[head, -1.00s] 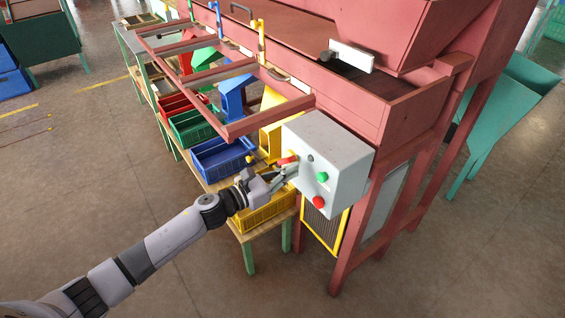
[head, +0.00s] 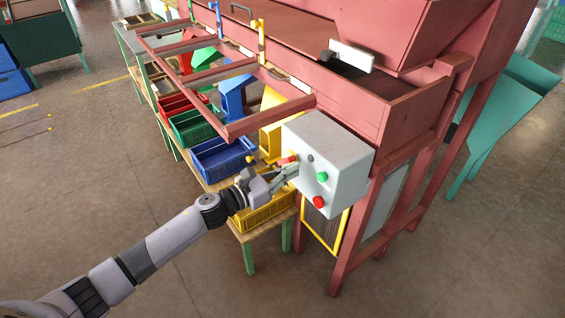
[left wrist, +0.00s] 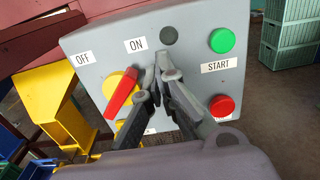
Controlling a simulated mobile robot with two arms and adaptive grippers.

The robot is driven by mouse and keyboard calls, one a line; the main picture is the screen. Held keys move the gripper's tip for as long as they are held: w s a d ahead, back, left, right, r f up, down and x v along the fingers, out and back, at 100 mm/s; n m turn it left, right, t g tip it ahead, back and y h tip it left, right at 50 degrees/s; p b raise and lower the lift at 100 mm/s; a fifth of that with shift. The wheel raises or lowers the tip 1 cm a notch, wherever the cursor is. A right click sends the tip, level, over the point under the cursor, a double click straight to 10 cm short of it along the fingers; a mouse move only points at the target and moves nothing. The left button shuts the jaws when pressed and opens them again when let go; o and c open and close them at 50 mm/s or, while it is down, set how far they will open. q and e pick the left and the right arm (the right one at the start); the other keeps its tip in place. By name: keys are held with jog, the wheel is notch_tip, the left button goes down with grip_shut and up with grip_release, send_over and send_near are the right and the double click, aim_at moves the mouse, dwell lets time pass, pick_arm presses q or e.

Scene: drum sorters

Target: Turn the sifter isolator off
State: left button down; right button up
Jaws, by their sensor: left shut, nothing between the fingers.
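The sifter isolator is a red handle (left wrist: 122,93) on a yellow disc (left wrist: 112,82), on the front of a grey control box (head: 338,150). In the left wrist view the handle is tilted, its upper end toward the ON label (left wrist: 135,45); the OFF label (left wrist: 83,58) is further left. In the head view the red handle (head: 288,160) shows just above my fingers. My left gripper (left wrist: 166,66) is shut and empty, just right of the handle, in front of the panel. I cannot tell whether it touches the handle. The fingers hide part of the panel. My right gripper is not in view.
The box also carries a green START button (left wrist: 222,41), a red button (left wrist: 222,106) and a dark round lamp (left wrist: 168,35). The red sifter frame (head: 400,110) stands behind it. Blue (head: 222,160) and yellow (head: 265,212) bins stand below. Floor at the lower left is free.

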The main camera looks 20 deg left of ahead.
aim_at(307, 162)
pick_arm(q)
jog(key=shift+b+x, duration=0.35)
jog(key=shift+x, duration=1.35)
jog(key=shift+s+a, duration=0.1)
jog(key=shift+s, duration=0.1)
jog(key=shift+s+a, duration=0.45)
jog(key=shift+s, duration=0.05)
